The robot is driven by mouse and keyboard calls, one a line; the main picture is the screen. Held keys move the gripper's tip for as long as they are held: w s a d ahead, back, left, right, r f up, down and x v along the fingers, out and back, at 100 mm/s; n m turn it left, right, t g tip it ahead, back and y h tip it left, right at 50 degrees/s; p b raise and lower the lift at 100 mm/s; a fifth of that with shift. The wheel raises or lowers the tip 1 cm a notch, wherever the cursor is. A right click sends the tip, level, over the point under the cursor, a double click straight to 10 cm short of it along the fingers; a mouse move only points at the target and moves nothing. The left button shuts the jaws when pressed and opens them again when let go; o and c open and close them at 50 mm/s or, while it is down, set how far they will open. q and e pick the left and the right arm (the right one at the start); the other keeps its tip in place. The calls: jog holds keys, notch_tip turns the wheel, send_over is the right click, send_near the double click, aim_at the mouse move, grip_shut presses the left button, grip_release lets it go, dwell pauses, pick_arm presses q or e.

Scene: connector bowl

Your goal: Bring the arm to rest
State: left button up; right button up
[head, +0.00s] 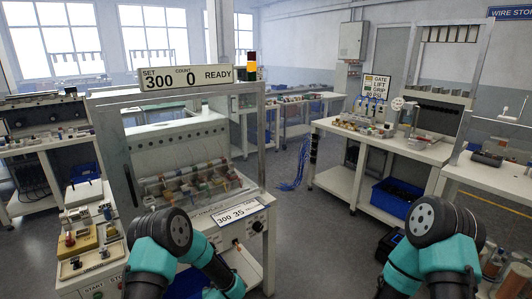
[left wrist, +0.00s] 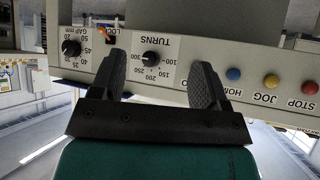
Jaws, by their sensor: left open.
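My left gripper (left wrist: 158,70) is open and empty in the left wrist view. Its two dark fingers stand apart in front of a machine's control panel (left wrist: 185,62), around the line of the TURNS knob (left wrist: 150,58). I cannot tell whether the fingers touch the panel. In the head view my left arm (head: 166,240) is low at the left centre, and its gripper is not visible there. My right arm (head: 438,232) is low at the right, with its gripper out of sight.
The winding machine (head: 190,150), under a sign reading 300, 0 and READY (head: 187,78), stands close ahead. A side bench (head: 92,245) holds small parts at left. A workbench (head: 380,140) stands at right. The floor (head: 290,215) between is mostly clear; blue cables (head: 297,165) hang there.

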pick_arm(q)
jog(key=s+a+g+h, duration=0.1)
jog(key=s+g+h, duration=0.2)
jog(key=s, duration=1.2)
jog(key=s+a+m+g+h, duration=0.1)
jog(key=s+g+h, duration=0.2)
jog(key=s, duration=1.3)
jog(key=g, duration=0.3)
jog(key=shift+s+a+f+h, duration=0.15)
jog(key=shift+a+f+h, duration=0.1)
jog(key=shift+a+h, duration=0.15)
